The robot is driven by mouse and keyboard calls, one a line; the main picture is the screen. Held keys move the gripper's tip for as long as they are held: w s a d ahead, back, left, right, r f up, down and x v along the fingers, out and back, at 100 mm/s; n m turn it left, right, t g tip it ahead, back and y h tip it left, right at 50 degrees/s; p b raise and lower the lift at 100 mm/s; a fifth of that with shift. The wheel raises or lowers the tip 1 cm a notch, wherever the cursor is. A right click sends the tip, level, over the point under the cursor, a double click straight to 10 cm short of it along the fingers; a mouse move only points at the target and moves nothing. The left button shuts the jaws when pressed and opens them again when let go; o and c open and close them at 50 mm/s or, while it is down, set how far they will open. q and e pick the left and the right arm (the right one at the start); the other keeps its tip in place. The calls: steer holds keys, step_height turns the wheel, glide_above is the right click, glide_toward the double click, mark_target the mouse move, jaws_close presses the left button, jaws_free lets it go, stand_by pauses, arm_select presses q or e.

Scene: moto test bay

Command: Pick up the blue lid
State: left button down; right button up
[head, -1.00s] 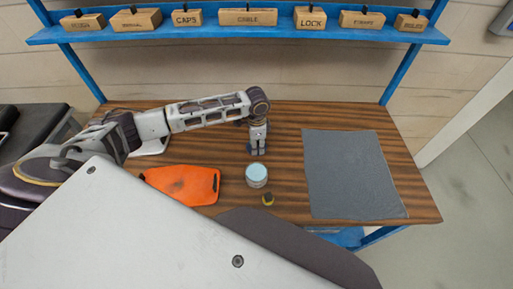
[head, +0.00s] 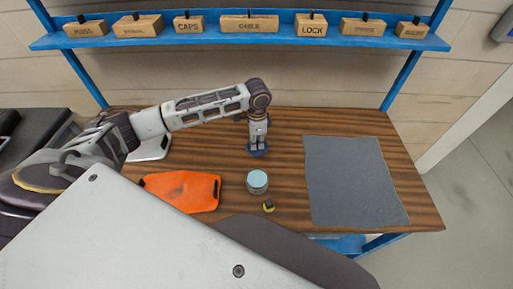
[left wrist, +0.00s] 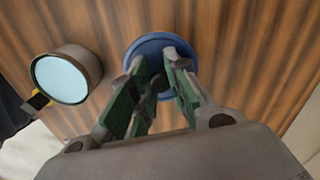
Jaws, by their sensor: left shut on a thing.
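The blue lid (head: 257,153) is a round dark-blue disc on or just above the wooden table, left of the grey mat. My left gripper (head: 257,145) points down at it from above and is shut on it. In the left wrist view the blue lid (left wrist: 146,50) shows around the green-padded fingers of my left gripper (left wrist: 158,75), which hide its middle. I cannot tell whether the lid touches the table. My right gripper is not in view.
A round grey container with a pale-blue top (head: 257,182) stands just in front of the lid. A small yellow-and-black item (head: 268,206) and an orange case (head: 183,190) lie nearby. A grey mat (head: 355,180) covers the right. A blue shelf (head: 240,41) with labelled boxes is behind.

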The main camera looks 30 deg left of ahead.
arm_select(q)
steer(key=shift+r, duration=2.15)
